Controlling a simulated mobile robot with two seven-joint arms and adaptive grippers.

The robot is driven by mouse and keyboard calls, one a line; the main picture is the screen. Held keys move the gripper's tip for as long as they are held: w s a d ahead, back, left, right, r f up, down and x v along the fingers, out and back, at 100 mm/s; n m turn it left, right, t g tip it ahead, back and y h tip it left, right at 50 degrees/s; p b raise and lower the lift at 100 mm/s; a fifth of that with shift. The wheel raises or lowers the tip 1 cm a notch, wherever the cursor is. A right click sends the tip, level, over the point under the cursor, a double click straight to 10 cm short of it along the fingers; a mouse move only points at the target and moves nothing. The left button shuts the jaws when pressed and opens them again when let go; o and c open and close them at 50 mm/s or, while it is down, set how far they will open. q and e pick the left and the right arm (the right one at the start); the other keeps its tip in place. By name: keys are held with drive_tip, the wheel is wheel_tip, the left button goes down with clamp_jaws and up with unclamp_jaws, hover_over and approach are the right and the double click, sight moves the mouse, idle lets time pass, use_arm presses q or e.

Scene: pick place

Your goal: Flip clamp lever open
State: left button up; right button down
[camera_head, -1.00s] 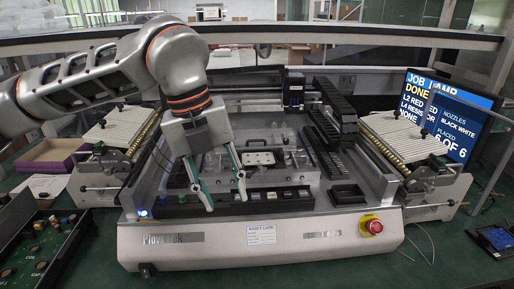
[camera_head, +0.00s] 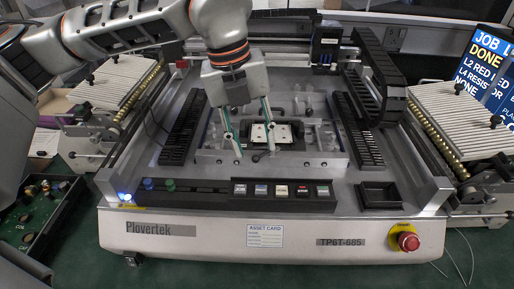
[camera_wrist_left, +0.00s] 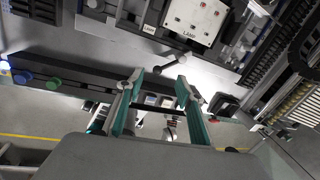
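The clamp lever shows in the wrist view as a short grey rod with a rounded knob (camera_wrist_left: 172,66), just beyond my fingertips. A small dark knob (camera_head: 256,157), which looks like its end, shows between my fingers in the head view. A white board (camera_head: 262,133) sits in the fixture behind it; its printed face also shows in the wrist view (camera_wrist_left: 195,18). My left gripper (camera_head: 255,153) points down in front of the board, its two green-edged fingers apart and empty. Whether a finger touches the lever I cannot tell. My right gripper is not in view.
The Plovertek machine has a front strip of coloured buttons (camera_head: 282,190), a red stop button (camera_head: 408,241) and a black tray (camera_head: 378,195). Dark slotted racks (camera_head: 184,129) flank the fixture. Ribbed feeders stand on both sides. A green circuit board box (camera_head: 30,215) lies at left.

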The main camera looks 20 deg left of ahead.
sight(267, 153)
use_arm(q)
drive_tip(key=shift+d+f, duration=0.1)
drive_tip(key=shift+f, duration=0.65)
drive_tip(key=shift+w+d+f, duration=0.1)
drive_tip(key=shift+f, duration=0.6)
clamp_jaws()
drive_tip(key=shift+w, duration=0.1)
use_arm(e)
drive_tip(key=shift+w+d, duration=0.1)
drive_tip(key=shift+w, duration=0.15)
